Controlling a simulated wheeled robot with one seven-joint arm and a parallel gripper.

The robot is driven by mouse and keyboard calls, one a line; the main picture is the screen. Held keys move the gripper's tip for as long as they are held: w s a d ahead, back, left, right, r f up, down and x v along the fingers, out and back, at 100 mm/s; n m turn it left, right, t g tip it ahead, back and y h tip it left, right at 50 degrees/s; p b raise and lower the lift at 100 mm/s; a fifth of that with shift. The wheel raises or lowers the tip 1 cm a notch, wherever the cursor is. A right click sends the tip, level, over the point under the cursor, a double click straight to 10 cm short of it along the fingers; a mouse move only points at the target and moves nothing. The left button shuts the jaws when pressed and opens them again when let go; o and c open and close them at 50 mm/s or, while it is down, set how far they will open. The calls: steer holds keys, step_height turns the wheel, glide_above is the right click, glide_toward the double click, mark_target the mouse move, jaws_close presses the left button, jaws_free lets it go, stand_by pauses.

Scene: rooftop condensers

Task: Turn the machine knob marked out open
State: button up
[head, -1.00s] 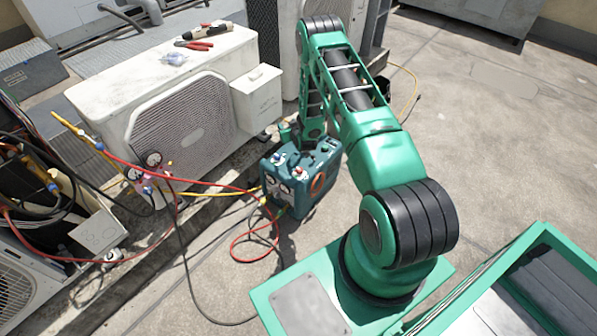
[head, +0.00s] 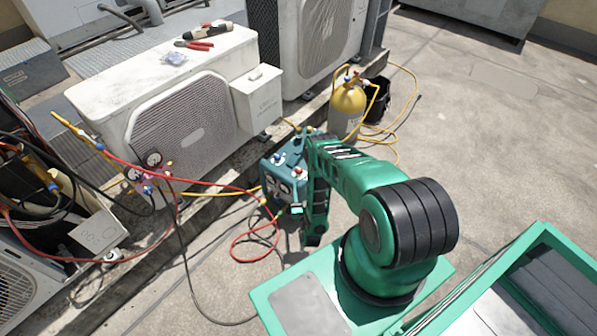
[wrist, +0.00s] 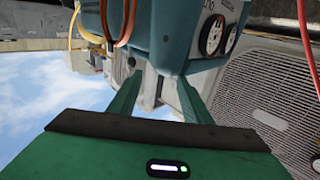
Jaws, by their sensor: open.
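The teal machine (head: 272,172) stands on the roof floor by the condenser in the head view. A blue knob (head: 277,158) and a red knob (head: 297,173) show on its top. I cannot read which one is marked out. In the wrist view the machine (wrist: 165,35) fills the upper middle, with two round gauges (wrist: 212,38) at its right, and no knob is clear. My gripper (wrist: 155,82) is open and empty, its fingers spread beneath the machine in that picture. In the head view my arm covers the machine's right side, and the fingers cannot be made out.
Red hoses (head: 258,238) loop on the floor before the machine. A white condenser (head: 185,120) stands behind it. A yellow cylinder (head: 347,108) and a black bucket (head: 378,100) stand at the back. Manifold gauges (head: 152,160) hang left. Floor to the right is clear.

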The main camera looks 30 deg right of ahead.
mark_target(300, 172)
steer(key=x, duration=1)
steer(key=shift+w+d, duration=0.15)
steer(key=shift+w, duration=0.1)
steer(key=c, duration=1)
